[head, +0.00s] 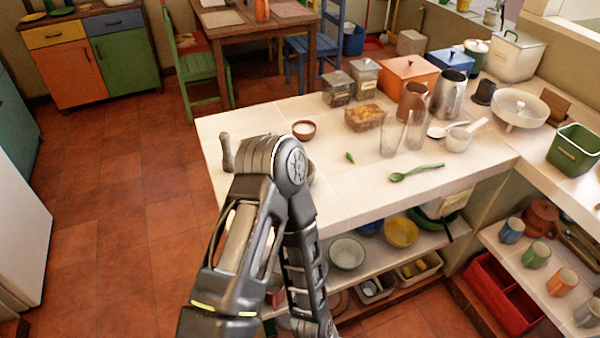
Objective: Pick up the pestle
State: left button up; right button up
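A grey, stone-like pestle (226,152) is on the white counter (345,195), near its left edge. It is narrow in the middle and thicker at its ends. One of my arms rises from the bottom of the head view and bends at a large joint just right of the pestle, then runs back down. The joint hides part of the counter and most of a round brownish thing (312,174), which I cannot make out. Neither gripper shows, so I cannot see fingers on or near the pestle.
A small brown bowl (304,130), a green chili (350,158), a green spoon (416,172), clear glasses (391,139) and a glass food box (364,117) stand on the counter. Shelves with bowls (347,253) lie below. Open tiled floor (130,200) is at left.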

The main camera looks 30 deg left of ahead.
aim_at(227, 152)
jog(key=u, duration=1.2)
